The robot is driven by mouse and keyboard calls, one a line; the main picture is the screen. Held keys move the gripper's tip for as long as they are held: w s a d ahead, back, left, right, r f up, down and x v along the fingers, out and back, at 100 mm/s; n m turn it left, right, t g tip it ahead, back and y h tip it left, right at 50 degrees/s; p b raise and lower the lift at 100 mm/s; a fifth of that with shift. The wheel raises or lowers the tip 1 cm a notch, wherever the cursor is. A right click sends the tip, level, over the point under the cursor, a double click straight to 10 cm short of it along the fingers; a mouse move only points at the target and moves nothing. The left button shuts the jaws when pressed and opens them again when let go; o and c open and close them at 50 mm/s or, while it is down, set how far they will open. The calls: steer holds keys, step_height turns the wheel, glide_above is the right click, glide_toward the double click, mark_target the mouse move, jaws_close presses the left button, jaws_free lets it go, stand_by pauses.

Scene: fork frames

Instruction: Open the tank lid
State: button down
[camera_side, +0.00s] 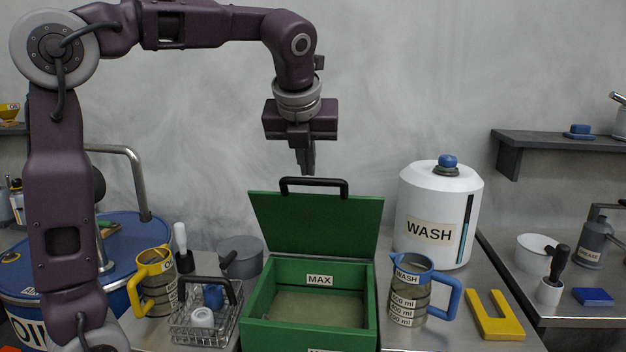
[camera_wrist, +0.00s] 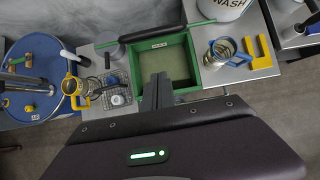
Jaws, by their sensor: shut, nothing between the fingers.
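The green tank (camera_side: 361,335) stands on the bench, with a MAX label on its inner back wall and a grey-green content inside. Its green lid (camera_side: 315,222) stands raised at the back, leaning slightly backward, with a black handle (camera_side: 330,195) on its upper edge. The tank also shows in the wrist view (camera_wrist: 194,70), with its mouth uncovered. My gripper (camera_side: 309,172) is shut and empty, pointing down just above the lid's handle in the side view. In the wrist view my gripper (camera_wrist: 157,78) overlaps the tank's opening. I cannot tell whether it touches the handle.
Left of the tank are a wire basket (camera_side: 205,325), a yellow jug (camera_side: 158,285), a grey pot (camera_side: 240,257) and a blue oil drum (camera_side: 120,245). Right of it are a blue-handled jug (camera_side: 411,290), a yellow U-shaped block (camera_side: 495,325) and a white WASH container (camera_side: 430,205).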

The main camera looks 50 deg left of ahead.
mark_target(314, 182)
steer(key=w+a+f, duration=0.4)
steer(key=f, duration=0.1)
steer(key=w+a+f, duration=0.2)
steer(key=shift+f, duration=0.2)
steer(key=shift+w+a+r, duration=0.15)
steer(key=shift+w+a, duration=0.1)
steer(key=w+a+r, duration=0.4)
steer(key=w+a, duration=0.1)
stand_by(0.4)
